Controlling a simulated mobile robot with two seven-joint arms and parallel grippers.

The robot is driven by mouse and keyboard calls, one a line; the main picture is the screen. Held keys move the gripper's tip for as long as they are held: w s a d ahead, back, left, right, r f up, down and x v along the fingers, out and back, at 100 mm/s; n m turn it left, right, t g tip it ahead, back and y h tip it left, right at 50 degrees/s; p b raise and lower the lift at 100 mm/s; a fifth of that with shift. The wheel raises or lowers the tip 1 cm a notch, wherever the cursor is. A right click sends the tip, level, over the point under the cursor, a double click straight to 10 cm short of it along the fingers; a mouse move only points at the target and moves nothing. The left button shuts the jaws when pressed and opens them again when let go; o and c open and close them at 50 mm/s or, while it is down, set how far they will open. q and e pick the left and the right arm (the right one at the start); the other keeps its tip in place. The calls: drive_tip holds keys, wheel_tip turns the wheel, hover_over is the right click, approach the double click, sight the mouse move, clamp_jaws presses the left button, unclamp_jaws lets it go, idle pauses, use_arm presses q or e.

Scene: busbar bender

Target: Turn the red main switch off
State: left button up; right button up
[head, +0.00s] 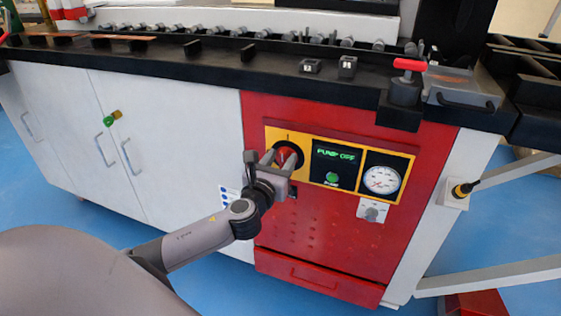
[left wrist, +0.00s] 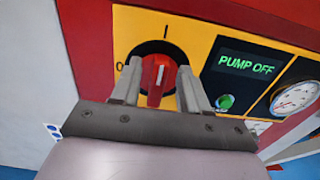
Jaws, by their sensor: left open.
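The red main switch (head: 286,155) is a rotary knob on a black round base in a yellow panel on the red cabinet front. In the left wrist view, the red knob (left wrist: 156,88) has a white mark pointing up towards the "I" label, with "0" to its left. My left gripper (head: 281,160) is at the switch. In the left wrist view, the fingers of my left gripper (left wrist: 159,72) are open, one on each side of the knob. I cannot tell whether they touch it. My right gripper is not in view.
Right of the switch are a display (head: 335,154) reading "PUMP OFF", a green pump button (head: 332,178) and a round gauge (head: 382,180). A black worktop edge (head: 200,66) juts out above. A red-handled part (head: 408,66) stands on the worktop.

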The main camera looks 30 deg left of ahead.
use_arm(q)
drive_tip(key=shift+w, duration=0.1)
clamp_jaws()
drive_tip(key=shift+a+n, duration=0.1)
drive_tip(key=shift+n, duration=0.4)
drive_tip(key=n, duration=0.3)
drive_tip(key=shift+a+f, duration=0.1)
drive_tip(key=shift+a, duration=0.15)
drive_tip(key=shift+s+a+f+n+b, duration=0.15)
drive_tip(key=shift+a+f+n, duration=0.15)
drive_tip(key=shift+n, duration=2)
drive_tip(key=shift+a+f+n+b, duration=0.15)
drive_tip(key=shift+f+n, duration=0.2)
drive_tip(key=shift+n, duration=1.95)
drive_tip(key=shift+s+a+f+n+b, duration=0.1)
drive_tip(key=shift+a+f+n, duration=0.2)
drive_tip(key=shift+n, duration=2)
drive_tip(key=shift+d+n, duration=0.1)
drive_tip(key=shift+n, duration=0.2)
